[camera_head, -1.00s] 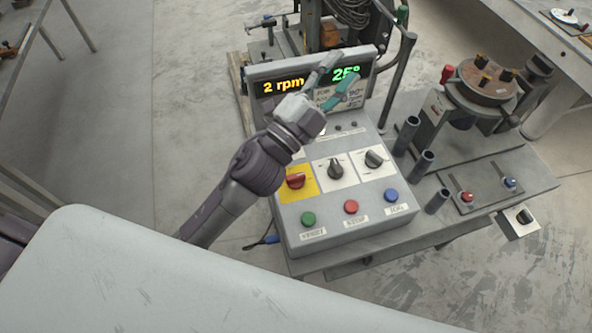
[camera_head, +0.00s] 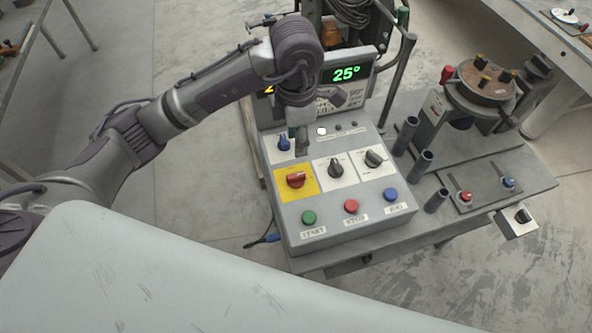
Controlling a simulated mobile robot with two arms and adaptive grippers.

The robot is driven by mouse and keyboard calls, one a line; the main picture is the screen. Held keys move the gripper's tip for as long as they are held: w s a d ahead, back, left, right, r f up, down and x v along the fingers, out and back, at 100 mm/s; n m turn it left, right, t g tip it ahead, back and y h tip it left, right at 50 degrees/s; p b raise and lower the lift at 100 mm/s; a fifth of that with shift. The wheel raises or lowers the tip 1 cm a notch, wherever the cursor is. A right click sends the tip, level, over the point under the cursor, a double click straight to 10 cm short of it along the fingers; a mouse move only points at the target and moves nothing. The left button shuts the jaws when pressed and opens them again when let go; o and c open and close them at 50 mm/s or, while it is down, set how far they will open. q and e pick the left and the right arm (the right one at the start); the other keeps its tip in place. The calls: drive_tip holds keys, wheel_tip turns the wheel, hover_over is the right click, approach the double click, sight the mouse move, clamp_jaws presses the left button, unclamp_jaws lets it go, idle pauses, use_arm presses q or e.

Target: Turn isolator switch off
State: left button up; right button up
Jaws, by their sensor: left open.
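The isolator switch (camera_head: 295,180) is a red rotary knob on a yellow plate, at the left of the control box (camera_head: 352,218). My left gripper (camera_head: 302,150) points down over the box, just behind the yellow plate. It is open and appears empty, apart from the red knob in this picture. Its fingers are seen nearly edge-on, so their exact height over the box is hard to tell. My right gripper is not in view.
Two black knobs (camera_head: 336,168) (camera_head: 374,159) sit right of the isolator, and a blue knob (camera_head: 283,143) behind it. Green (camera_head: 309,218), red (camera_head: 351,206) and blue (camera_head: 390,195) buttons line the front. The display (camera_head: 346,74) stands behind, partly hidden by my arm.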

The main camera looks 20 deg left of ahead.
sight(296, 175)
use_arm(q)
wheel_tip(296, 175, down, 12)
drive_tip(key=p, duration=0.3)
drive_tip(key=shift+a+f+p, duration=0.1)
drive_tip(key=shift+f+p, duration=0.05)
drive_tip(key=shift+p, duration=0.15)
drive_tip(key=shift+f, duration=0.7)
clamp_jaws()
